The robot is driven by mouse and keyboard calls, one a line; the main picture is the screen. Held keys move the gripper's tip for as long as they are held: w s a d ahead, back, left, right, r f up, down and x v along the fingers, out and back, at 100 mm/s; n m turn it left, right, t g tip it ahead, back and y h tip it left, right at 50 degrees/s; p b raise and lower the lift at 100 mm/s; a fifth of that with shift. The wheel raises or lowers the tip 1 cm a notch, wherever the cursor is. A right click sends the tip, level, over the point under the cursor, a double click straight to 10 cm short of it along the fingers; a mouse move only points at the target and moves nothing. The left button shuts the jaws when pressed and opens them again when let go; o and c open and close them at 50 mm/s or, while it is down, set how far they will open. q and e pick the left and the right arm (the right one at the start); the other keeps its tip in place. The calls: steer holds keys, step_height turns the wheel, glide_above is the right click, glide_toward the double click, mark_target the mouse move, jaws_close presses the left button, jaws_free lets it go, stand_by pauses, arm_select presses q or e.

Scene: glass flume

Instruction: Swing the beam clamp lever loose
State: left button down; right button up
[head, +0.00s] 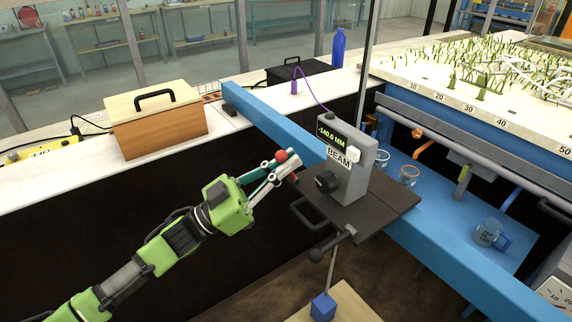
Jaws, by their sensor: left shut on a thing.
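The grey beam instrument (345,170) has a green display reading "-140.0 MM" and the label "BEAM". It stands on a dark plate (385,205) at the blue beam (262,122), with a black knob (327,181) on its face. The beam clamp lever, with a red ball knob (281,156), is at the plate's left side. My left gripper (287,168) is shut on the lever near this knob, and its fingers hide most of the lever. My right gripper is not in view.
A wooden box (155,118) and blue bottle (338,48) stand behind. A glass mug (490,234) sits right on a blue surface.

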arm_select(q)
steer(key=c, duration=2.2)
jaws_free()
steer(key=shift+r, duration=0.1)
steer(key=v, duration=1.2)
